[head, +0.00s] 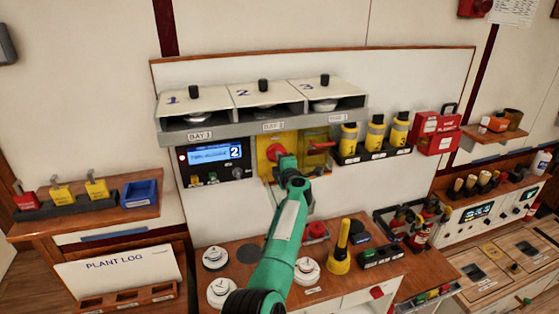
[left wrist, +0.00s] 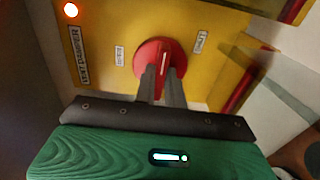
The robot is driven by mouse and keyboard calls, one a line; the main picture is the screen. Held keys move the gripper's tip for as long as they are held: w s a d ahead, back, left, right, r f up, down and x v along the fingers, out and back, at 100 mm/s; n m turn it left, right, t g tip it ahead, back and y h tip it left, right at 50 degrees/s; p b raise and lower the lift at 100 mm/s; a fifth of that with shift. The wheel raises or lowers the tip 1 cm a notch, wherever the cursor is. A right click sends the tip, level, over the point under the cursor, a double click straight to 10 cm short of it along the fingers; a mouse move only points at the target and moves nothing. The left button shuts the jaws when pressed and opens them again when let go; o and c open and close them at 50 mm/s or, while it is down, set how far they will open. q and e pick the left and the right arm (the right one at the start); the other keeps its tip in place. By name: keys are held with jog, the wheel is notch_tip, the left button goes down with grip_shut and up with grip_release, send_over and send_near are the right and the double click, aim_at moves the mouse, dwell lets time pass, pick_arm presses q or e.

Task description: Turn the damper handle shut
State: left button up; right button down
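The damper handle is a round red knob with a raised grip and a white line, on a yellow panel. It shows in the head view (head: 275,152) and in the left wrist view (left wrist: 164,50). In the left wrist view its white line stands nearly upright, between two small labels. My right gripper is not in view.
A display unit (head: 215,160) sits left of the panel. A yellow-framed box with a red lever (head: 320,146) is close on the right. Yellow-and-black cylinders (head: 375,135) stand farther right. The bench below holds white dials (head: 216,257) and a yellow plunger-shaped item (head: 341,255).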

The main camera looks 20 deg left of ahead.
pick_arm(q)
jog(key=o, duration=0.4)
jog(key=shift+f, duration=0.1)
